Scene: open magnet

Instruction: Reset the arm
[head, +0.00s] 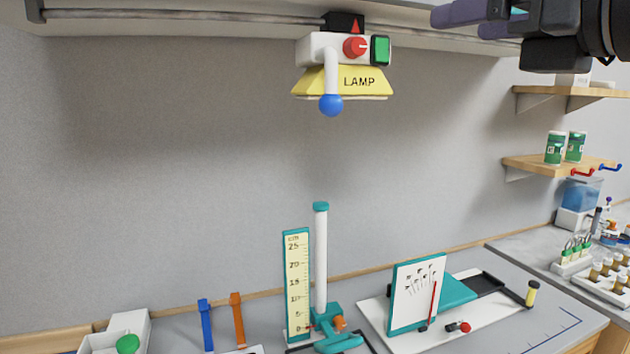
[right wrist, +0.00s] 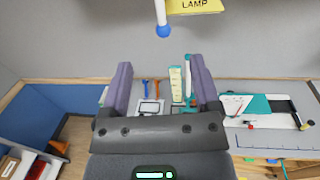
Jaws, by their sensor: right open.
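My right gripper (head: 482,22) is at the top right of the head view, raised high near the rail. It is open and empty; its two purple fingers stand apart in the right wrist view (right wrist: 160,92). The yellow lamp (head: 342,82) hangs from the overhead rail, left of and apart from the gripper. It has a white body with a red knob, a green button and a white lever ending in a blue ball (head: 331,104). The ball also shows at the top of the right wrist view (right wrist: 163,31). My left gripper is in neither view.
The bench below holds a teal stand with a ruler (head: 297,285), a white board with a teal-framed panel (head: 417,292), and blue and orange tools (head: 206,325). Shelves (head: 560,165) with green-labelled jars are on the right wall. The air between lamp and bench is clear.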

